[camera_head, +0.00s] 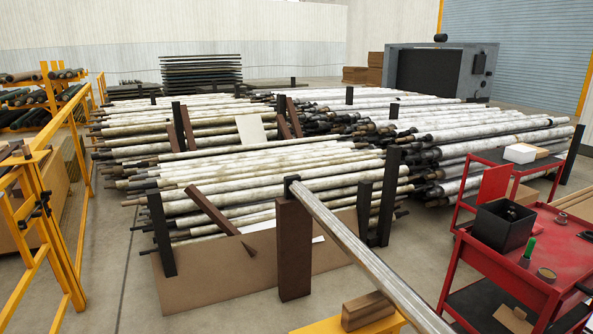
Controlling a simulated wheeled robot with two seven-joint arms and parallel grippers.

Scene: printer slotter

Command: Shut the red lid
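Neither of my grippers is in view.
A green cylinder (528,248) and a small round tin (546,274) sit on the near cart. A long pale bar (365,255) slants across the front. Stacked rollers (270,175) fill the middle. Yellow railings (45,230) stand left, with bare floor beside them.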

